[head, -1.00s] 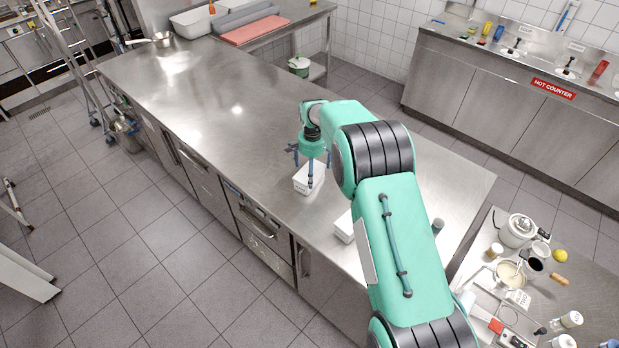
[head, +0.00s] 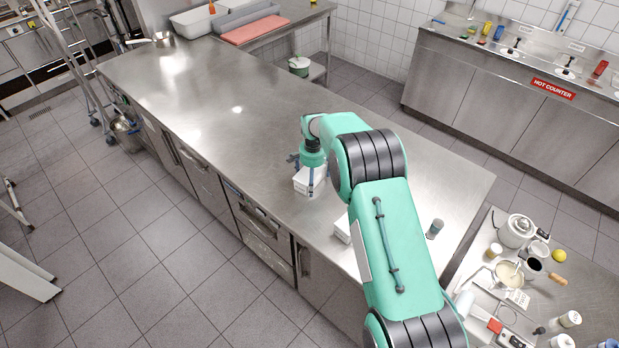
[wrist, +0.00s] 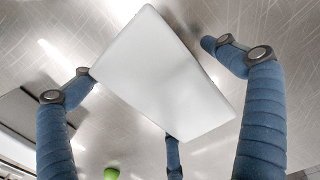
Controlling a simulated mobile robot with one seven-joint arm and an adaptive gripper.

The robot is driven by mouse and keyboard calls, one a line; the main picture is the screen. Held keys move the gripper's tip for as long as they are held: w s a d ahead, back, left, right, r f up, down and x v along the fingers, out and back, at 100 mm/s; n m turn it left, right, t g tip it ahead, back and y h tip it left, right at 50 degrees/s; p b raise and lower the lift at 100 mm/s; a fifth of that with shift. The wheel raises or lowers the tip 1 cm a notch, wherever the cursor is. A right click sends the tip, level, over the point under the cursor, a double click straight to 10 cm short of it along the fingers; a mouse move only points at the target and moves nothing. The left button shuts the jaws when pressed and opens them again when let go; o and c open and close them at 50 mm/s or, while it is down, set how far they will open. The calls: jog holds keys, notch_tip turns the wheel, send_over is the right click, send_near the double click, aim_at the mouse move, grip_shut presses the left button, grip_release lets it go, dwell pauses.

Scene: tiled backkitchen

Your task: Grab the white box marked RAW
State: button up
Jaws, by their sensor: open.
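A white box (head: 303,187) stands on the steel counter near its front edge, directly below my gripper (head: 310,177). The wrist view shows its plain white top (wrist: 165,78) large and turned at an angle. The blue fingers of my gripper (wrist: 148,72) are spread open around the box: one left, one right, one at the lower middle. I cannot tell whether any finger touches it. A second white box (head: 342,229) stands nearer on the counter, partly hidden by my arm. No RAW marking is readable on either box.
The steel counter (head: 215,110) is clear to the back left. A small grey-topped container (head: 435,229) stands right of my arm. A pan (head: 163,39) sits at the far left corner.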

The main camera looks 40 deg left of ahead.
dwell(0.6)
jog(key=c, duration=1.7)
